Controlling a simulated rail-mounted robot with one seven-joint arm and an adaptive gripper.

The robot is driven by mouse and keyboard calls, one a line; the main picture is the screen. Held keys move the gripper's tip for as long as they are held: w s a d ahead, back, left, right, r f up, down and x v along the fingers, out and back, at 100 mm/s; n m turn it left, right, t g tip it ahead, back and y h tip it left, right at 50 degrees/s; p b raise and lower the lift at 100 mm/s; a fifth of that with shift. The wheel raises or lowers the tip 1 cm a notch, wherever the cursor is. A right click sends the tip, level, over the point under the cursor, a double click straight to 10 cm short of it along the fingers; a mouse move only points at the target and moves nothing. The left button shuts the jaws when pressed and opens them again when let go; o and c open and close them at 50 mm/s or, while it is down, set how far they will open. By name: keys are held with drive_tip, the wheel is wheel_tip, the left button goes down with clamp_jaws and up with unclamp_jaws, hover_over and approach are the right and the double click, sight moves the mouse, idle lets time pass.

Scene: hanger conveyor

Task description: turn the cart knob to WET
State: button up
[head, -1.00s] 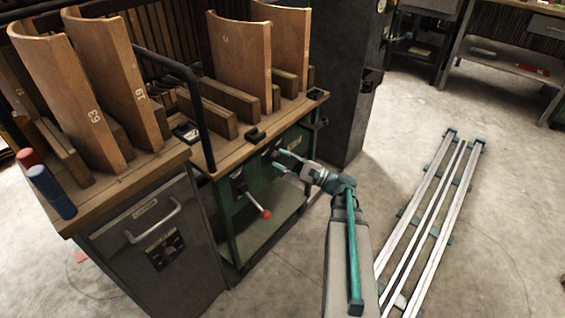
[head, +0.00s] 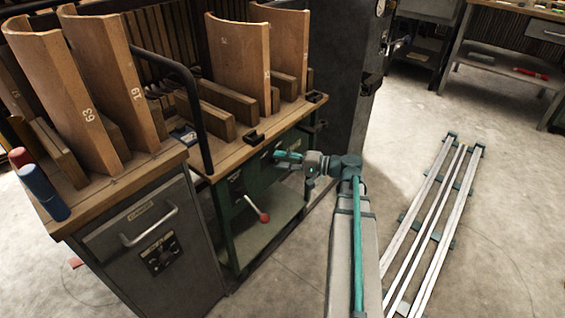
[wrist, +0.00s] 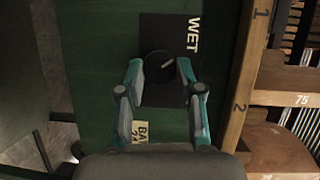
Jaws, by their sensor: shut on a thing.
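In the wrist view, the round black knob (wrist: 160,66) sits on a black plate (wrist: 158,28) on the green cart panel. A pale pointer line on the knob slants toward the upper right of that view. The word WET (wrist: 194,35) stands sideways to the right of the knob. My gripper (wrist: 161,70) is shut on the knob, one finger on each side. In the head view my gripper (head: 287,156) is at the green cart front (head: 235,192), under the wooden top. The knob is hidden there.
A lever with a red ball (head: 264,217) sticks out left of and below my gripper. A dark cabinet (head: 345,80) stands behind it. A grey drawer cabinet (head: 150,245) is at the left. Floor rails (head: 435,235) lie to the right, with open floor around them.

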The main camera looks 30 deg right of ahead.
drive_tip(key=shift+n+h, duration=0.3)
drive_tip(key=shift+n, duration=0.3)
drive_tip(key=o, duration=1.2)
drive_tip(key=shift+c, duration=0.2)
drive_tip(key=shift+r, duration=0.1)
drive_tip(key=v, duration=1.2)
drive_tip(key=shift+r, duration=0.15)
